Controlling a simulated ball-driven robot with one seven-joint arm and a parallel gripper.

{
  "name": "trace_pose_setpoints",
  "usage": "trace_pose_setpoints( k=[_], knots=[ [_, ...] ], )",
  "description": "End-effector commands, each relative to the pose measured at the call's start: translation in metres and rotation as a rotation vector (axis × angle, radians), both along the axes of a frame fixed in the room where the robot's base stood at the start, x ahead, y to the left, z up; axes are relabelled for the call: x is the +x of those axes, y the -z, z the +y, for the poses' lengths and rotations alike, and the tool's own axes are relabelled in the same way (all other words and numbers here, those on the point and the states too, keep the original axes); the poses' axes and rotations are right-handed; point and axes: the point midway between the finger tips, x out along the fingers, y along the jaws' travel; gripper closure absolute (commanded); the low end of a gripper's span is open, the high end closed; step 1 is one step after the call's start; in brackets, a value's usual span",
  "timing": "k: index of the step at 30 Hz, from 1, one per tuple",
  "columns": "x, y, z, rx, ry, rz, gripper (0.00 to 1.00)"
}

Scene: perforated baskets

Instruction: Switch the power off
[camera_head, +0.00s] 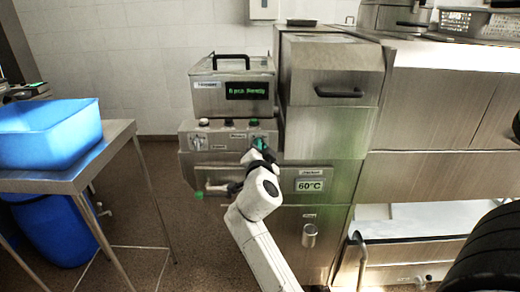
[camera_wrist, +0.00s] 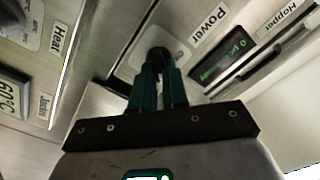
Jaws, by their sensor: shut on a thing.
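In the wrist view, a dark power knob (camera_wrist: 158,54) sits on a pale plate next to a label reading "Power" (camera_wrist: 208,27). My gripper (camera_wrist: 158,72) has its green fingers closed around the knob, and the fingertips hide much of it. In the head view, my gripper (camera_head: 261,146) is at the right end of the machine's control panel (camera_head: 226,140) and covers the knob there. The small display (camera_head: 246,90) above is lit with green text; it also shows in the wrist view (camera_wrist: 222,57). The knob's exact setting cannot be told.
A silver knob (camera_head: 198,142) is at the panel's left end, with small buttons along the top edge. A 60°C display (camera_head: 309,186) is below right. A blue bin (camera_head: 50,133) stands on a metal table at left. The floor between is open.

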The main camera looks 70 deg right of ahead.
Motion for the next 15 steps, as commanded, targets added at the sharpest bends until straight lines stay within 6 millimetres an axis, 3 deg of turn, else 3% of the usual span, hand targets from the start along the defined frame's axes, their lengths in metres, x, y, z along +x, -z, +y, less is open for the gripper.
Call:
trace_pose_setpoints(
  k=[15],
  knots=[
    [0.0019,0.0011,0.0011,-0.148,-0.001,0.361,1.00]
  ],
)
